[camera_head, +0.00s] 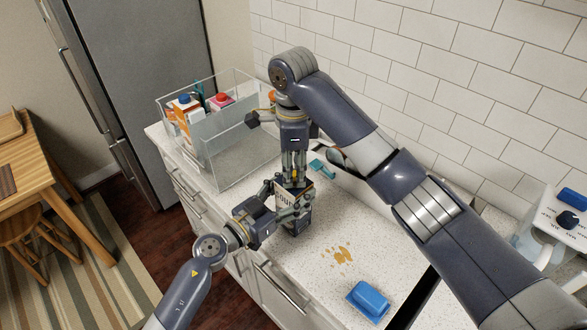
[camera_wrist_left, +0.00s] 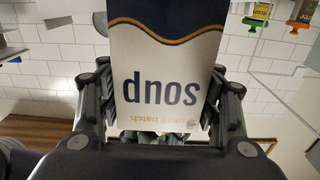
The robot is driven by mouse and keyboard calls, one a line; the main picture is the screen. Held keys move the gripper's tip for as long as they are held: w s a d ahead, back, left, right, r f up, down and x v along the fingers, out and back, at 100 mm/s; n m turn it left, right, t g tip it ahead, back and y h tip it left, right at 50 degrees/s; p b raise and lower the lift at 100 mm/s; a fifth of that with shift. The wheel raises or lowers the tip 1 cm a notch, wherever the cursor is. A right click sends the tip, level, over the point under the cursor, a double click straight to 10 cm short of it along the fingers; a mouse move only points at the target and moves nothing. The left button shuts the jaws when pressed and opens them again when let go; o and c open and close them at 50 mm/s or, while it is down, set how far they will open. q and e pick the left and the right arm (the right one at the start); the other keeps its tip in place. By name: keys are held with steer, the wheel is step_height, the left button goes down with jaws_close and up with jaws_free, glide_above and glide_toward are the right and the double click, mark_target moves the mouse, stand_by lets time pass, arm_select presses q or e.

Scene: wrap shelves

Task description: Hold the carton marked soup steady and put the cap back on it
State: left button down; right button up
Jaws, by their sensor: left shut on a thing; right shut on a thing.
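The soup carton (camera_head: 293,222) stands upright on the counter, with a white label and dark navy parts. In the left wrist view its label (camera_wrist_left: 165,85) shows upside down, with a navy band and gold wave. My left gripper (camera_head: 287,206) is shut on the carton from the side, fingers on both sides of it. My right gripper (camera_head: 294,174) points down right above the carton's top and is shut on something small. The cap itself is mostly hidden between the right fingers, and I cannot tell whether it touches the carton.
A clear bin (camera_head: 232,143) at the back left holds several cartons with coloured caps. A teal item (camera_head: 321,168) lies behind the carton. The tiled wall is behind.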

steer(key=m, duration=0.6)
steer(key=o, duration=0.7)
steer(key=shift+c, duration=0.2)
steer(key=shift+r, duration=0.1)
steer(key=shift+r, duration=2.15)
steer(key=shift+c, duration=0.4)
